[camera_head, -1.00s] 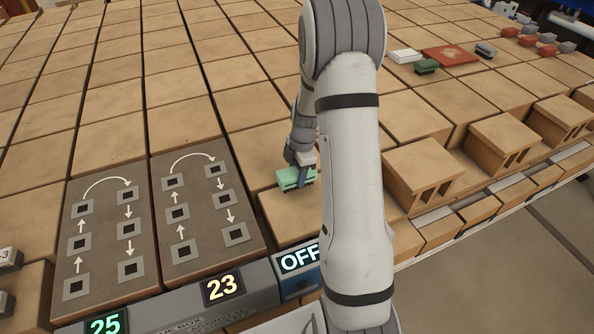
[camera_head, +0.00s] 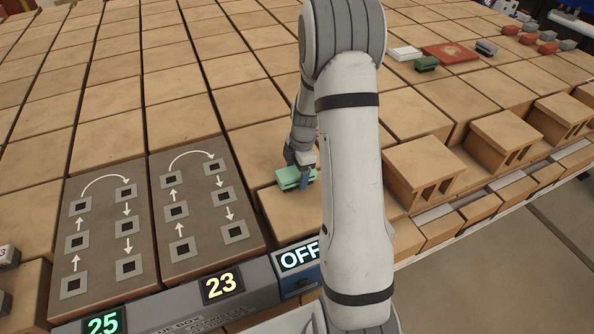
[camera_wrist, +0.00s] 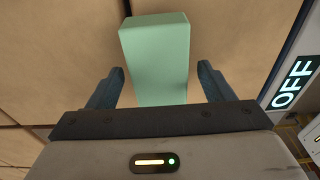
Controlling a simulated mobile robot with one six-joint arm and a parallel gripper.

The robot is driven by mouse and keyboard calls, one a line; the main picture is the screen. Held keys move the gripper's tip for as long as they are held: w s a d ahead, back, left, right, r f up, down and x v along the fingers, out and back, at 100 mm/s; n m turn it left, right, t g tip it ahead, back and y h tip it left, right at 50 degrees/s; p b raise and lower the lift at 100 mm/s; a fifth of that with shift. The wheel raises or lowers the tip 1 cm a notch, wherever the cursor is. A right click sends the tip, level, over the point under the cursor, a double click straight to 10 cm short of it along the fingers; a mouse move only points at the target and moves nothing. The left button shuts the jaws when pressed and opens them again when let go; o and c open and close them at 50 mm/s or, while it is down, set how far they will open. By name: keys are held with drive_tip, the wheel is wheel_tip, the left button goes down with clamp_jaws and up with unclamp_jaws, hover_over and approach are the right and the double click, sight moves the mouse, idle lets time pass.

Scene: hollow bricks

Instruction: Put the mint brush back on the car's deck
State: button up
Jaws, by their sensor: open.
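The mint brush (camera_head: 289,177) lies on top of a hollow brick (camera_head: 287,218) near the front edge of the brick field. In the wrist view the mint brush (camera_wrist: 156,58) is a long mint block between the two fingers. My gripper (camera_head: 303,172) is down at the brush, its fingers on either side of it. In the wrist view my gripper (camera_wrist: 163,82) is open, with a gap between each finger and the brush. The car's deck cannot be made out for sure; a red-brown plate (camera_head: 450,55) with a white block (camera_head: 404,56) and a dark green block (camera_head: 426,65) beside it lies farther back.
Two dark panels with arrows and square sockets (camera_head: 205,240) lie left of the brush. A grey strip with lit displays 25, 23 and OFF (camera_head: 298,257) runs along the front. Raised hollow bricks (camera_head: 425,172) stand to the right. Small red and grey blocks (camera_head: 527,40) sit at the far right.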

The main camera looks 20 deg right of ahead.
drive_tip(key=r, duration=0.2)
drive_tip(key=r+b, duration=0.1)
drive_tip(key=r, duration=0.2)
drive_tip(key=d+r, duration=0.1)
drive_tip(key=r, duration=0.1)
drive_tip(key=shift+r+b, duration=0.35)
drive_tip(key=shift+s+a+r, duration=0.1)
drive_tip(key=shift+a+r, duration=0.1)
drive_tip(key=shift+r, duration=0.2)
drive_tip(key=s+a+r+m+t, duration=0.1)
drive_tip(key=s+a+r+m, duration=0.65)
drive_tip(key=s+r, duration=0.2)
drive_tip(key=s+a+r+m+t, duration=0.1)
drive_tip(key=s+a+r+m, duration=0.1)
drive_tip(key=s+m, duration=0.3)
drive_tip(key=s+a+r+m+t+h, duration=0.1)
drive_tip(key=s+a+r+m, duration=0.1)
drive_tip(key=s+m, duration=0.3)
drive_tip(key=s, duration=0.3)
drive_tip(key=shift+s+r, duration=0.2)
drive_tip(key=shift+s, duration=0.05)
drive_tip(key=shift+m, duration=0.25)
